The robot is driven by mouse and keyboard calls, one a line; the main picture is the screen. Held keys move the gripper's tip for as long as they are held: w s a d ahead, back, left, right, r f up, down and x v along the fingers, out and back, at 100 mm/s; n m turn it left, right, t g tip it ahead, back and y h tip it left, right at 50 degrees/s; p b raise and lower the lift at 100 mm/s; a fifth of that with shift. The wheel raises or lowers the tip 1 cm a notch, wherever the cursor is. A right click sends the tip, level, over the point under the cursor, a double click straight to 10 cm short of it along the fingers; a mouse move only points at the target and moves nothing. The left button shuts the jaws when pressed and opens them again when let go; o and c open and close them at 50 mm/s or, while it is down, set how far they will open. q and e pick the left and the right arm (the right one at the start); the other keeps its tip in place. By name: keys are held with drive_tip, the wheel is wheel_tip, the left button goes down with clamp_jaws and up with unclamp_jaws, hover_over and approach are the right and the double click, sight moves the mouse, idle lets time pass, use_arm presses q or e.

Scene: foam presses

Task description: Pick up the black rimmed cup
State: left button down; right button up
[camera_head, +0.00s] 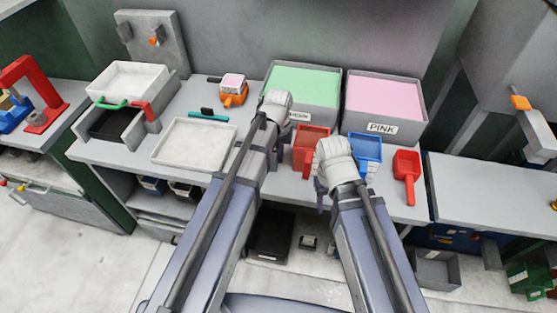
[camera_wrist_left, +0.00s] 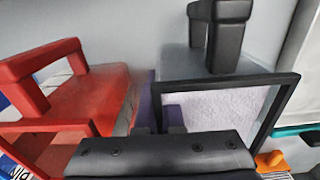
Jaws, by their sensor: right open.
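The black rimmed cup (camera_wrist_left: 285,95) shows in the left wrist view, right of centre, with a square black rim, a pale speckled inside and a black handle at the top. My left arm hides it in the head view. My left gripper (camera_head: 276,98) is over the worktop in front of the green bin; its fingers cannot be made out, nor whether they touch the cup. My right gripper (camera_head: 328,160) is open, between the red and blue cups, with its fingertips mostly hidden by the wrist.
A red cup (camera_head: 309,148) stands left of my right gripper; it also shows in the left wrist view (camera_wrist_left: 85,95). A blue cup (camera_head: 366,148) and another red cup (camera_head: 406,168) stand to the right. Green (camera_head: 299,116) and pink (camera_head: 383,122) bins stand behind. A white tray (camera_head: 165,153) lies left.

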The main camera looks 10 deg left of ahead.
use_arm(q)
drive_tip(key=shift+f, duration=0.15)
drive_tip(key=c, duration=1)
unclamp_jaws()
drive_tip(key=shift+c, duration=0.2)
wheel_tip(320, 180, up, 12)
drive_tip(key=p, duration=1.2)
drive_tip(key=shift+r, duration=0.25)
